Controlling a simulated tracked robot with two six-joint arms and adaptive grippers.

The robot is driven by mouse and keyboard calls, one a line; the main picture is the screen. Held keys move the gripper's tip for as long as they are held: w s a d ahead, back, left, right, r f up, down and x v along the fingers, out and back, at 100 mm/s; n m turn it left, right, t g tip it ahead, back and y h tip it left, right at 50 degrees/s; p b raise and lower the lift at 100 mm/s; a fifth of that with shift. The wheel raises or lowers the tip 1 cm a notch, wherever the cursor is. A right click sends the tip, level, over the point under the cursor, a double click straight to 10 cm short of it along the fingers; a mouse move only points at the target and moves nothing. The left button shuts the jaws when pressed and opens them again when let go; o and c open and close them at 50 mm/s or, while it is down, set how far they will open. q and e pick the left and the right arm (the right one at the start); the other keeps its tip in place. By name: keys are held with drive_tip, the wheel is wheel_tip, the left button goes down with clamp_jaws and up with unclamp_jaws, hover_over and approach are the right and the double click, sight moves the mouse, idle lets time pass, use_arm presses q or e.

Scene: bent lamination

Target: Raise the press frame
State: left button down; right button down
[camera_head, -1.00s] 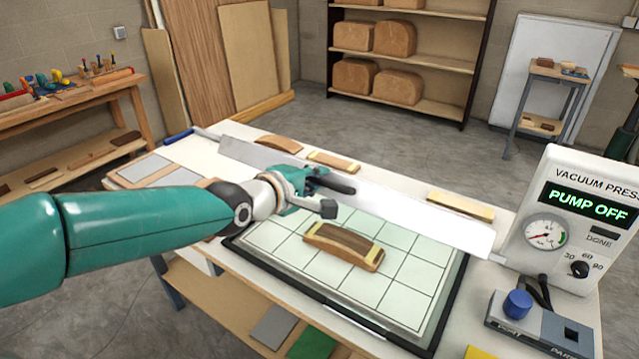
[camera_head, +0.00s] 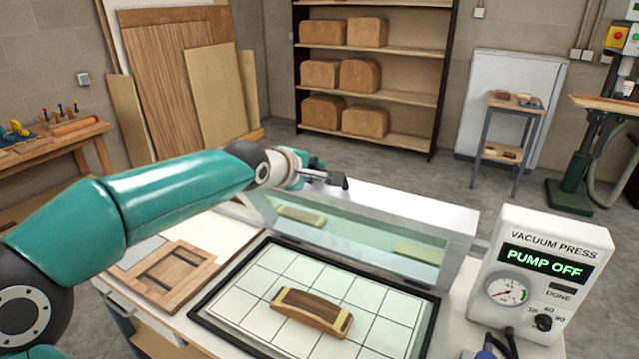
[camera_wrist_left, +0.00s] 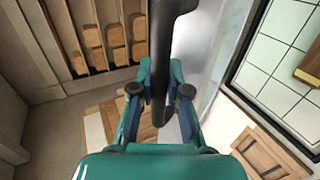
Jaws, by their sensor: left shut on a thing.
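The press frame (camera_head: 410,205) is a silver-edged frame with a clear greenish sheet. It stands tilted up along the back edge of the gridded press bed (camera_head: 250,300). My left gripper (camera_head: 325,178) is at the frame's upper left edge, shut on its dark handle. The handle (camera_wrist_left: 160,60) runs between the fingers in the left wrist view. A curved striped wood lamination (camera_head: 312,311) lies on the bed, clear of the frame. My right gripper is not in view.
The vacuum press control box (camera_head: 545,270) stands to the right and reads PUMP OFF. A wooden panel with dark strips (camera_head: 170,272) lies left of the bed. Pale curved pieces show through the clear sheet. Shelves (camera_head: 385,89) stand farther back.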

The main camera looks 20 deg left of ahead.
use_arm(q)
drive_tip(key=shift+w+a+r+p, duration=0.15)
drive_tip(key=shift+w+r, duration=0.25)
drive_tip(key=shift+w, duration=0.25)
drive_tip(key=shift+w+d+r+p, duration=0.15)
drive_tip(key=shift+w+r, duration=0.2)
drive_tip(key=shift+w, duration=0.4)
drive_tip(key=shift+d, duration=0.1)
drive_tip(key=c, duration=1.1)
unclamp_jaws()
drive_tip(key=shift+c, duration=0.2)
drive_tip(key=v, duration=1.2)
